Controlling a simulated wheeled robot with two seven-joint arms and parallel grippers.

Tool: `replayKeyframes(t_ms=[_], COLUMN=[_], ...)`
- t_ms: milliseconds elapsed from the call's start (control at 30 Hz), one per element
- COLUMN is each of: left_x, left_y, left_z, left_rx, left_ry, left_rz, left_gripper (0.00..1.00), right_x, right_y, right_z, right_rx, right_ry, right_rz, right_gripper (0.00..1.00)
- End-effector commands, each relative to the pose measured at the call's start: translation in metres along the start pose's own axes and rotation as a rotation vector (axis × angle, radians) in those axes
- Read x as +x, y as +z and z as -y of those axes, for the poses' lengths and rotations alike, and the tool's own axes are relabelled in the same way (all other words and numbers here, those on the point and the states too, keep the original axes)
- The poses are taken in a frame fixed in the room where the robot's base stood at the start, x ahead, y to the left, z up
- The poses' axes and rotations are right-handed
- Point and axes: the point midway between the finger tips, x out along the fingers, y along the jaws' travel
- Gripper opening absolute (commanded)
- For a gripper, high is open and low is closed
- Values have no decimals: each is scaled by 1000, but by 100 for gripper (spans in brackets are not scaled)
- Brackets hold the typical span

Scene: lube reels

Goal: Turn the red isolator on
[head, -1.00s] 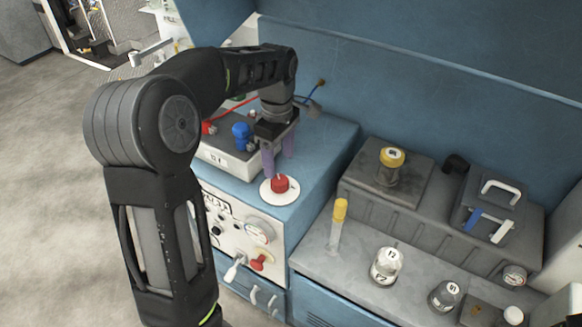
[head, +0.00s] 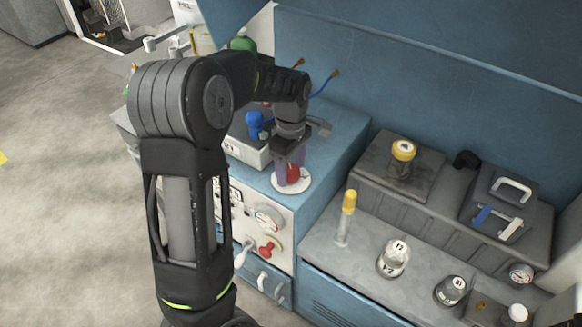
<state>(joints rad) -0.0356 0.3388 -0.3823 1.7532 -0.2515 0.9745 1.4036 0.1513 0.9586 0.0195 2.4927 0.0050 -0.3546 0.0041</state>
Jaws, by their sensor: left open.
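The red isolator, a red knob (head: 293,174), sits on a round white plate (head: 296,189) on the top of the blue cabinet. My left gripper (head: 289,168) points down at the knob, with purple fingers open. One finger shows to the left of the knob and the other is behind it or to its right, low near the plate. I cannot tell whether the fingers touch the knob. My right gripper is not in view.
A blue-topped fitting (head: 255,124) stands on a white scale-like box (head: 243,150) behind-left of the gripper. The front panel carries a gauge (head: 267,217) and a red handle (head: 268,248). A yellow-capped tube (head: 347,212) and jars (head: 393,259) stand on the lower bench.

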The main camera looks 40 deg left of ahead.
Motion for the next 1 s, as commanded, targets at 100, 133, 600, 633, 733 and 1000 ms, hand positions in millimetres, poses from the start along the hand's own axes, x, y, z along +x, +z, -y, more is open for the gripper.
replayKeyframes(t_ms=[100,133,600,633,733,1000], left_x=[6,6,6,6,5,5], left_y=[0,0,0,0,0,0], left_z=[0,0,0,0,0,0], left_rx=[0,0,-1,0,-1,-1], left_ry=[-1,0,1,1,1,1], left_rz=[0,0,0,0,0,0], left_gripper=[64,64,42,39,31,9], right_x=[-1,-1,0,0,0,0], right_y=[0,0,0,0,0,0], right_z=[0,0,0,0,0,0], right_rx=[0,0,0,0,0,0], right_ry=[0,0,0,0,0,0], right_rz=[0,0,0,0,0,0], right_gripper=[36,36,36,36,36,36])
